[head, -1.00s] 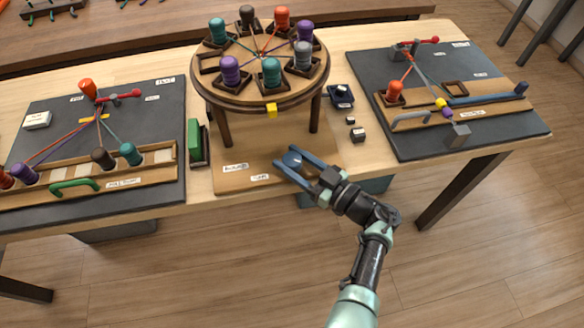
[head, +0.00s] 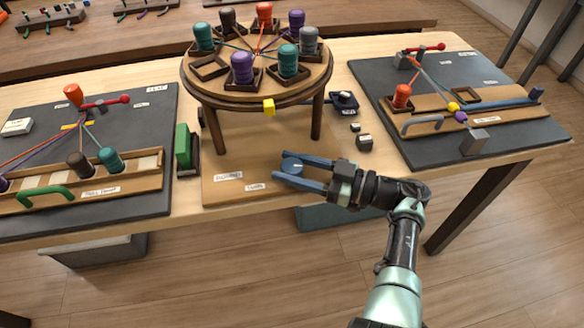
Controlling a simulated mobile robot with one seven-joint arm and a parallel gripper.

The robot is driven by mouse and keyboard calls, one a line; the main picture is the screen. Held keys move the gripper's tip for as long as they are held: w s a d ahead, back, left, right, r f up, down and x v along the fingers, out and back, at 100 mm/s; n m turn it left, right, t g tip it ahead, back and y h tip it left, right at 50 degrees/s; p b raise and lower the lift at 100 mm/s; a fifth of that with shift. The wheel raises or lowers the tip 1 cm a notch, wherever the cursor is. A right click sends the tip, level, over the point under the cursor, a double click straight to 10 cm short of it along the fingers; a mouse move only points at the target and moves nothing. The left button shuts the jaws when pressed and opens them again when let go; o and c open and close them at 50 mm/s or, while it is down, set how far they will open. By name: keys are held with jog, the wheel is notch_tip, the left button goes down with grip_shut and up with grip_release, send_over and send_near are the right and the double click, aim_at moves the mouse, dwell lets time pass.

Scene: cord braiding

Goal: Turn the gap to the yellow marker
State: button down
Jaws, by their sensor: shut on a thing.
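The round wooden disk (head: 256,90) stands on legs and carries several bobbins in square holders around its rim. Cords run from them to the middle. One holder is empty: this gap (head: 209,67) is at the front left, between a teal bobbin (head: 203,38) and a purple bobbin (head: 242,68). The yellow marker (head: 269,107) is on the front edge, to the right of the gap and below the space between the purple and front teal bobbins (head: 288,60).
A left board (head: 150,120) and a right board (head: 425,75) hold other cord work. A green block (head: 184,146) stands left of the base, and small dark blocks (head: 364,142) lie to its right. The base board's (head: 240,165) front is mostly bare.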

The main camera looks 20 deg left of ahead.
jog(key=shift+c, duration=1.3)
grip_release()
jog(key=shift+a, duration=0.1)
jog(key=d+b, duration=0.5)
jog(key=d, duration=0.8)
jog(key=shift+w, duration=0.3)
